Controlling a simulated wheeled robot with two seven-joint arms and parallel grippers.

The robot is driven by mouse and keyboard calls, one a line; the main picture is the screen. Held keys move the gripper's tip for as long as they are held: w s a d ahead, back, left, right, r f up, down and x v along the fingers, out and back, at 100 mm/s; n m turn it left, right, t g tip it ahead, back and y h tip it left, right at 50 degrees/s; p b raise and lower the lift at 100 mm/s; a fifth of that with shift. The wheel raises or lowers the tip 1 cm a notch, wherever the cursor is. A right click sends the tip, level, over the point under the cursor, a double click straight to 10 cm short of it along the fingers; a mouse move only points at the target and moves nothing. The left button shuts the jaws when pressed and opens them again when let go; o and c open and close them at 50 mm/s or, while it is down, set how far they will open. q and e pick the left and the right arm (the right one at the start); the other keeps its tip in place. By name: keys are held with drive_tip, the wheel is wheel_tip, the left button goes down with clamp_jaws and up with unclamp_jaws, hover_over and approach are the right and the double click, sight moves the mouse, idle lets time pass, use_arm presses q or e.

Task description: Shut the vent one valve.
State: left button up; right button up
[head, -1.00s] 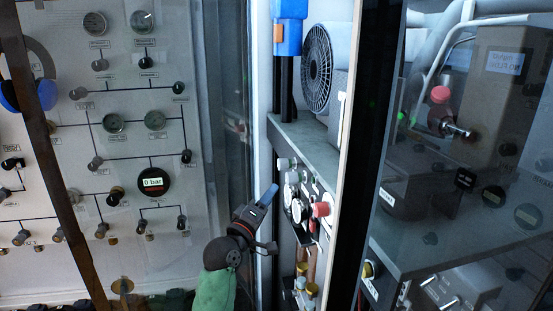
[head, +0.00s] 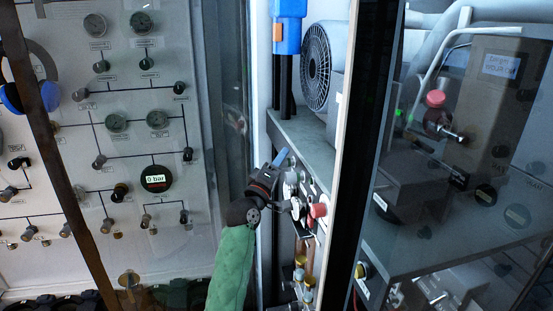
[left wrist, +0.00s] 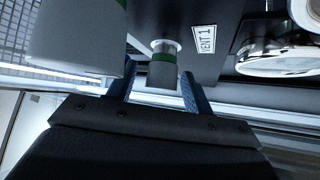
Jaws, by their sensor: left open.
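The vent one valve (left wrist: 163,68) is a small grey knob with a green band, beside a "VENT 1" label (left wrist: 204,40) in the left wrist view. My left gripper (left wrist: 158,78) is open, with its two blue fingers on either side of this knob. I cannot tell whether they touch it. In the head view, the left gripper (head: 281,162) is at the narrow valve panel behind the cabinet opening, and its body hides part of that panel. The right gripper is not in view.
A larger knob (left wrist: 75,40) with a green band stands close to the left finger. A red knob (head: 317,211) is right of the gripper in the head view. A cabinet door edge (head: 343,150) borders the opening. A wall panel (head: 130,220) with gauges is on the left.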

use_arm(q)
drive_tip(key=shift+w+d, duration=0.1)
drive_tip(key=shift+c, duration=0.2)
drive_tip(key=c, duration=0.9)
